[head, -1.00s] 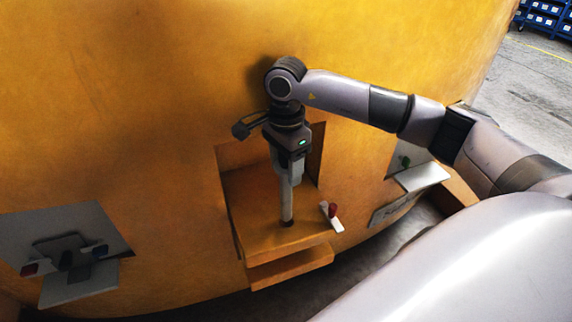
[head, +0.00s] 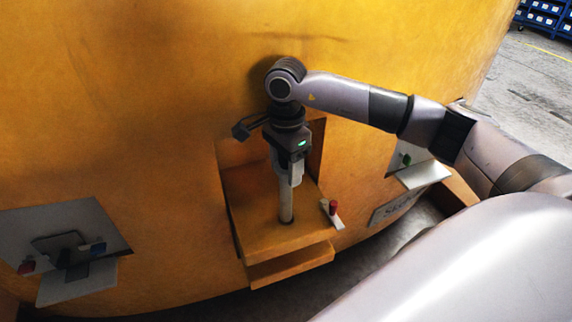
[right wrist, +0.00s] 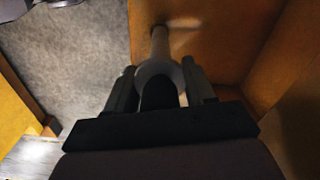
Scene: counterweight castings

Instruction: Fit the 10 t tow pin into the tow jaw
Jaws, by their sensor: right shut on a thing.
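The tow pin (head: 286,205) is a pale grey upright rod. Its lower end meets the hole in the top plate of the orange tow jaw (head: 258,232), a recess in the big yellow casting. How deep the pin sits in the hole cannot be told. My right gripper (head: 291,178) points down and is shut on the upper part of the pin. In the right wrist view the pin (right wrist: 160,48) runs away from between the fingers of the gripper (right wrist: 162,88) to the orange plate. My left gripper is not in view.
A small white bracket with a red knob (head: 333,208) is just right of the jaw. A grey plate with a shelf (head: 75,283), carrying red, blue and dark pieces, is at left. Another pale shelf with a green piece (head: 405,160) is at right, near my arm.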

